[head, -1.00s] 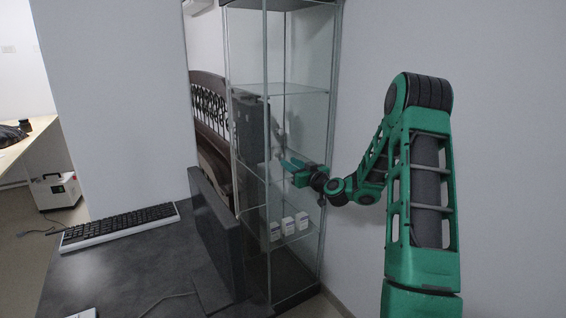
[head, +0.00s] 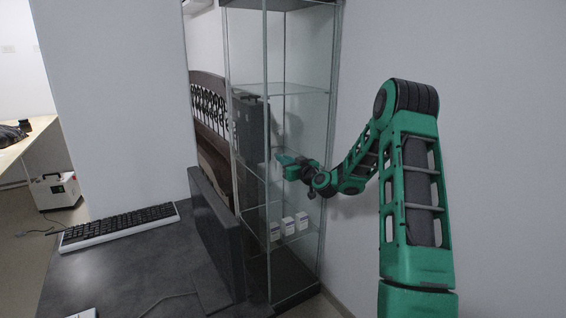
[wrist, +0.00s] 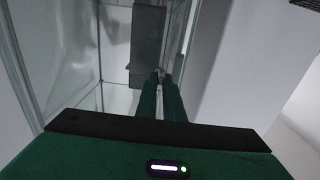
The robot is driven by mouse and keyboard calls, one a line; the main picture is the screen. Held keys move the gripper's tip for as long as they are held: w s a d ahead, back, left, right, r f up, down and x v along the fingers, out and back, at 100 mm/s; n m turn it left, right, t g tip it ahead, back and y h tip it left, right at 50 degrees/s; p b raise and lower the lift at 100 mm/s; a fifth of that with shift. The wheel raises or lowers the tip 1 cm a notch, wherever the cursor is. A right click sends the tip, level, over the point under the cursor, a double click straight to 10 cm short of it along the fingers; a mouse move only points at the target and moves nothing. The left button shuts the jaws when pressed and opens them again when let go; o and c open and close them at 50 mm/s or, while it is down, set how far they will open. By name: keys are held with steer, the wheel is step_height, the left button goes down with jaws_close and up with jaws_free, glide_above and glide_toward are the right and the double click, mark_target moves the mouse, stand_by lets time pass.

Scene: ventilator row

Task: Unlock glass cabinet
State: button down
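The glass cabinet (head: 302,120) stands against the wall, right of the desk, with clear panes and thin metal frame edges. My gripper (head: 281,158) is at mid height beside its front glass. In the wrist view, the two green fingers of my gripper (wrist: 160,82) lie close together with a narrow strip between them. A small metallic piece (wrist: 159,73) shows at their tips; it is too small to tell if it is a key. The cabinet's metal frame edge and glass (wrist: 70,60) are left of the fingers. I cannot make out a lock.
Several small white boxes (head: 288,226) stand on a lower glass shelf. A dark desk (head: 120,275) holds a keyboard (head: 120,225) and a monitor (head: 215,230) next to the cabinet. A white wall (head: 480,120) bounds the right side.

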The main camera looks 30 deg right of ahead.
steer(key=shift+d, duration=0.1)
steer(key=shift+m, duration=0.3)
steer(key=shift+d+f+m, duration=0.15)
steer(key=shift+m, duration=4.2)
steer(key=shift+d+f+m, duration=0.1)
steer(key=shift+m, duration=4.25)
steer(key=shift+s, duration=0.1)
